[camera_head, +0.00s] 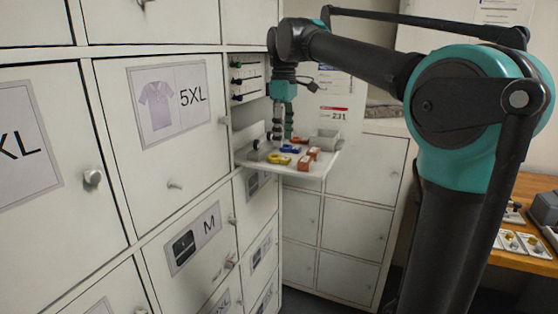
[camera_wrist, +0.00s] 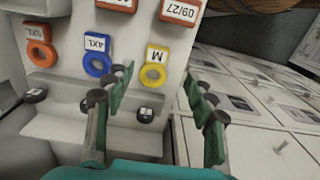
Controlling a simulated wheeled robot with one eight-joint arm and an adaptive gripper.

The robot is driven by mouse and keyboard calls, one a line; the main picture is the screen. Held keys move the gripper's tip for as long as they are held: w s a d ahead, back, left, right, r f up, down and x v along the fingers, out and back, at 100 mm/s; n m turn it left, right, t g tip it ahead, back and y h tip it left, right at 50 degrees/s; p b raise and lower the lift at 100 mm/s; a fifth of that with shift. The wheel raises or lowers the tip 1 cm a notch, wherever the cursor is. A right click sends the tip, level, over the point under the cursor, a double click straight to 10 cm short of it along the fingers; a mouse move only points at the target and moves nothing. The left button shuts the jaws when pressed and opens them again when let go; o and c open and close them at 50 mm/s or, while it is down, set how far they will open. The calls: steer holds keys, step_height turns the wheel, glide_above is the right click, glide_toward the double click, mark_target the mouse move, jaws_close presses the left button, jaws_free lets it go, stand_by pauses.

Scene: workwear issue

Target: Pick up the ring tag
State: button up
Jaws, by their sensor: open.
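Three ring tags lie on the pale shelf (camera_head: 315,170). In the wrist view they are a yellow one marked M (camera_wrist: 153,76), a blue one marked 4XL (camera_wrist: 97,65) and an orange one marked 5XL (camera_wrist: 42,54). I cannot tell which one the task names. My gripper (camera_wrist: 157,78) is open and empty, pointing down at the shelf. The yellow tag shows between its two fingers, the blue one just outside the left finger. In the head view my gripper (camera_head: 281,135) is over the shelf, partly covering the tags; contact cannot be told.
Orange blocks with white labels (camera_wrist: 180,10) lie beyond the tags. Dark round pieces with pale labels (camera_wrist: 146,114) sit on the near side. A grey box (camera_head: 326,139) stands at the shelf's back. Cabinet doors (camera_head: 165,110) flank the shelf on the left; a wooden table (camera_head: 535,205) is right.

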mark_target(284, 158)
steer(key=shift+w+d+f, duration=0.1)
steer(key=shift+w+f, duration=0.05)
steer(key=shift+f, duration=1.4)
steer(key=shift+w+f, duration=0.1)
steer(key=shift+f, duration=1.4)
steer(key=c, duration=0.9)
